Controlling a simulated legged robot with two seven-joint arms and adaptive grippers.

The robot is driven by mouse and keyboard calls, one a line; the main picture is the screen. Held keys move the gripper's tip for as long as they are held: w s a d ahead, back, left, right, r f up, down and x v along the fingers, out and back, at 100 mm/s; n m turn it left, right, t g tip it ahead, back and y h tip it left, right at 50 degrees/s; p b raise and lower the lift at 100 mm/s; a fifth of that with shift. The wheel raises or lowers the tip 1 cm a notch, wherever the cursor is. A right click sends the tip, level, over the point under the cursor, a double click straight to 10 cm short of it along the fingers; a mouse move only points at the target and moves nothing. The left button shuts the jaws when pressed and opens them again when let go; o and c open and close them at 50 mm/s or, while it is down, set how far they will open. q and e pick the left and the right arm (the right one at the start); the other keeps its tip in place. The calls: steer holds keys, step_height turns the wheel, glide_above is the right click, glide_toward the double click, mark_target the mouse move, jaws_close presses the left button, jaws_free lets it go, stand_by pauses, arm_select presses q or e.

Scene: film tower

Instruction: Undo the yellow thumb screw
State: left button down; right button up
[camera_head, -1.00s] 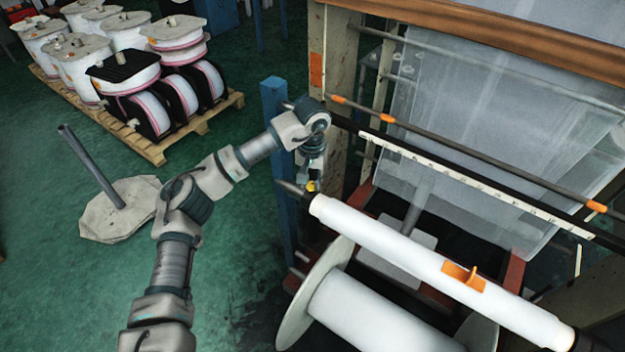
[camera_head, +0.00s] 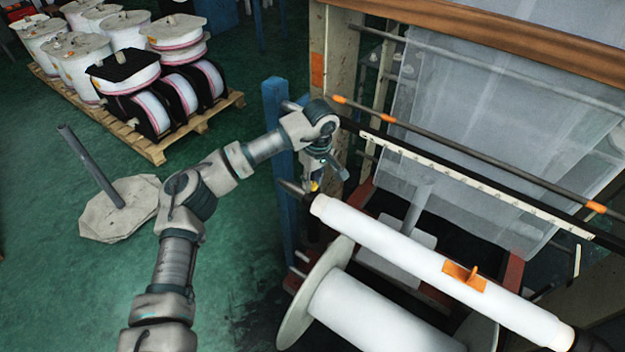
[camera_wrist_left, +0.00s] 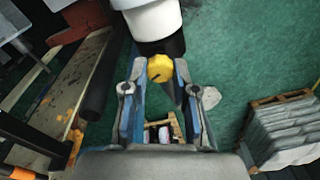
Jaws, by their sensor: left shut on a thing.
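The yellow thumb screw (camera_wrist_left: 160,68) is a small round knob at the dark end of the white roll's shaft. It shows in the left wrist view between my fingertips. In the head view only a speck of the yellow thumb screw (camera_head: 315,186) shows below my wrist. My left gripper (camera_wrist_left: 159,72) is shut on the knob, one finger on each side. My right gripper is in neither view.
The white film roll (camera_head: 420,262) runs toward the lower right, with an orange clip (camera_head: 464,277) on it. A blue post (camera_head: 277,150) stands close beside my forearm. A larger spool (camera_head: 375,315) lies below. A pallet (camera_head: 150,145) of white reels stands at the back left.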

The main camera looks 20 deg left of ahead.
arm_select(q)
steer(key=n, duration=0.7)
steer(key=shift+f+g, duration=0.25)
steer(key=shift+g, duration=0.05)
steer(key=n+p, duration=0.1)
steer(key=n, duration=0.5)
steer(key=shift+n, duration=0.3)
steer(key=n+g, duration=0.1)
steer(key=n, duration=0.5)
steer(key=shift+p, duration=0.3)
steer(key=n, duration=0.7)
steer(key=shift+w+r, duration=0.1)
steer(key=shift+h, duration=0.3)
steer(key=c, duration=1.1)
jaws_free()
steer(key=shift+o, duration=1)
steer(key=shift+w, duration=0.2)
